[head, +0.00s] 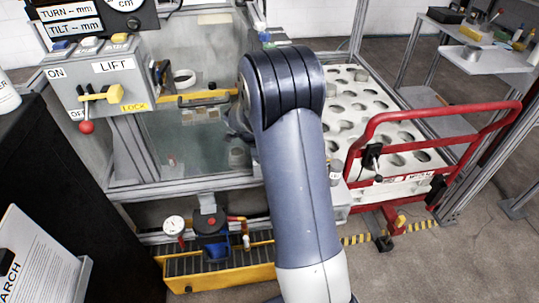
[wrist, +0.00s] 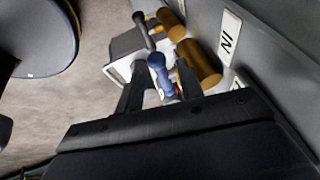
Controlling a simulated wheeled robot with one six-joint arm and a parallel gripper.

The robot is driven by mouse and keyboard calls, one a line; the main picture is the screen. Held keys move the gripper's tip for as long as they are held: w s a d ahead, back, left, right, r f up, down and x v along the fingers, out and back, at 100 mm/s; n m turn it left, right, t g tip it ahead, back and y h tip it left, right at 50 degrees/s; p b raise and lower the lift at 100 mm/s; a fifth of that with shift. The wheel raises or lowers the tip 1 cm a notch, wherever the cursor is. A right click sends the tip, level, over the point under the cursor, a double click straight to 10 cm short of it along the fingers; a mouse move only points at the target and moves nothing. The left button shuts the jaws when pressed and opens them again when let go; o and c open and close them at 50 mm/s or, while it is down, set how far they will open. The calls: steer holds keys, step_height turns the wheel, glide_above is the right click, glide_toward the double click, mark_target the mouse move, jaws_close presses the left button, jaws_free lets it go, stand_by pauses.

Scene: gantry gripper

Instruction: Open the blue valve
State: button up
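In the wrist view, a blue valve handle (wrist: 157,63) stands out near brass-coloured cylindrical fittings. My gripper (wrist: 161,72) has its two black fingers apart, one on each side of the blue handle. I see gaps between the handle and the fingers, so it does not look gripped. The lower end of the handle is partly hidden by the gripper body. In the head view my arm covers the gripper and this valve.
Brass cylinders (wrist: 199,65) and a grey box (wrist: 124,48) crowd the fingers. An IN label (wrist: 231,39) is on the grey panel beside them. The head view shows a red-railed cart (head: 438,112), a yellow tray (head: 222,272) and a lever panel (head: 105,75).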

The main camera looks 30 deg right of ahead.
steer(key=shift+d+f, duration=0.1)
steer(key=shift+f, duration=0.15)
jaws_close()
steer(key=shift+f+b, duration=0.1)
steer(key=shift+b, duration=0.3)
